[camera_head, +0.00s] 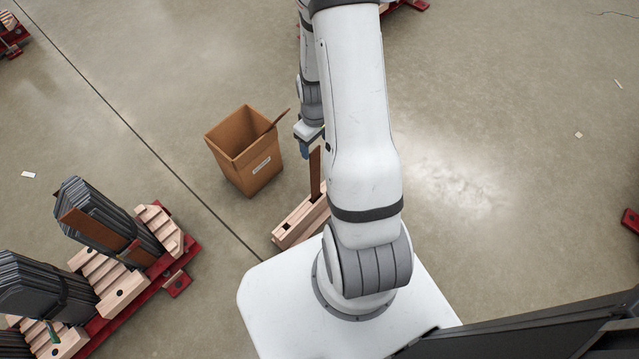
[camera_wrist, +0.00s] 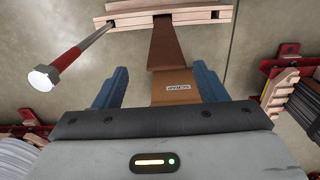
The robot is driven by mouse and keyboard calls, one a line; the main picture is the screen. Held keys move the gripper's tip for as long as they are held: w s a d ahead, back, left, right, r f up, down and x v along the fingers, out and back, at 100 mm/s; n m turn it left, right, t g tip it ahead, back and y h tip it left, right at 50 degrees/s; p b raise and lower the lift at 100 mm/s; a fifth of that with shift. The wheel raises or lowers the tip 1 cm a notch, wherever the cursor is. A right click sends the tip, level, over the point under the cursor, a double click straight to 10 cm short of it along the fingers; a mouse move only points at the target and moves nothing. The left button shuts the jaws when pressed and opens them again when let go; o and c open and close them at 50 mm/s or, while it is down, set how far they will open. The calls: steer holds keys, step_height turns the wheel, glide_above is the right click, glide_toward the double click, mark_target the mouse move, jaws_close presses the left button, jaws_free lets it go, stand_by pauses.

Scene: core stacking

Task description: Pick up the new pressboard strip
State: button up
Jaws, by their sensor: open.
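A brown pressboard strip (camera_head: 315,172) stands upright in a pale wooden rack (camera_head: 292,228), close beside the blue fingertips of my gripper (camera_head: 305,152). In the wrist view the strip (camera_wrist: 172,45) runs from a slotted wooden rack (camera_wrist: 120,20) toward the space between the two blue fingers of my gripper (camera_wrist: 160,66). The fingers are apart, with visible gaps on both sides, and hold nothing. A lighter brown piece with a white label (camera_wrist: 178,87) shows between the fingers; I cannot tell whether it belongs to the strip. My arm hides part of the rack.
An open cardboard box (camera_head: 250,150) with a label stands left of the rack, with a brown strip (camera_head: 277,121) leaning out. Dark core stacks (camera_head: 105,210) sit on a red frame at the lower left. A red-sleeved rod (camera_wrist: 70,60) shows left.

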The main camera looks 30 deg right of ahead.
mark_target(314, 153)
steer(key=f, duration=0.1)
steer(key=f+b, duration=0.1)
steer(key=f, duration=0.1)
steer(key=f+b, duration=0.1)
steer(key=shift+s+a+f, duration=0.1)
steer(key=shift+a+f, duration=0.15)
steer(key=shift+f, duration=0.1)
steer(key=shift+c, duration=0.3)
steer(key=c, duration=1.3)
